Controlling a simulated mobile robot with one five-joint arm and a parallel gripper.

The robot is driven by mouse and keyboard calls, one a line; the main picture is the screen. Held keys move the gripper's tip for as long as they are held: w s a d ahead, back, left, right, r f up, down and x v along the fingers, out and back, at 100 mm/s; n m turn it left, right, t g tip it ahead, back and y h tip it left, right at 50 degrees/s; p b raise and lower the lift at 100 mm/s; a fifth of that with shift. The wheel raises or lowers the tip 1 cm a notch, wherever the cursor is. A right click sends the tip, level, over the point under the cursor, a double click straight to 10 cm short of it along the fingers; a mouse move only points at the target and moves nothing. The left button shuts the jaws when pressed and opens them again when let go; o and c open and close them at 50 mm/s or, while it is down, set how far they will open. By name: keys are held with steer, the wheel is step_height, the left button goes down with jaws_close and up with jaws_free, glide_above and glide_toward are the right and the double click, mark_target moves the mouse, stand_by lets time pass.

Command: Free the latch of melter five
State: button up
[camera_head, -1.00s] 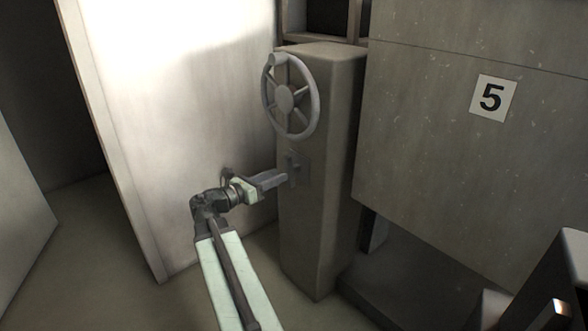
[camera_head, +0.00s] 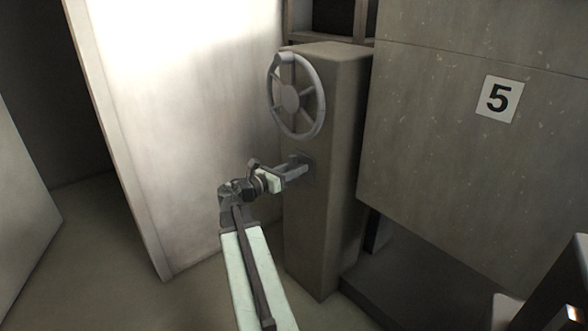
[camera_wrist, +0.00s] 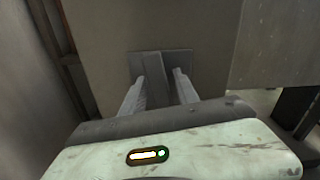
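Melter five is the large grey panel with a "5" sign (camera_head: 498,98) at the right. A grey post (camera_head: 325,230) stands beside it, with a spoked handwheel (camera_head: 290,97) on its upper part. Below the wheel is a small latch plate (camera_wrist: 181,58) with a raised upright grey latch bar (camera_wrist: 153,72), seen in the wrist view. My gripper (camera_wrist: 160,76) is at the latch, its two fingers apart, one on each side of the bar. I cannot tell whether either finger touches it. In the head view my gripper (camera_head: 300,168) mostly hides the latch.
A tall pale panel (camera_head: 195,130) stands close to the left of my arm and the post. Another pale panel edge (camera_head: 22,200) is at the far left. A dark box-like object (camera_head: 562,290) is at the lower right. Bare floor (camera_head: 100,270) lies at the lower left.

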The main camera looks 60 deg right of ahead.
jaws_close()
steer(key=shift+s+m, duration=0.1)
steer(key=shift+m, duration=1)
steer(key=shift+o, duration=1.5)
jaws_free()
steer(key=v, duration=0.8)
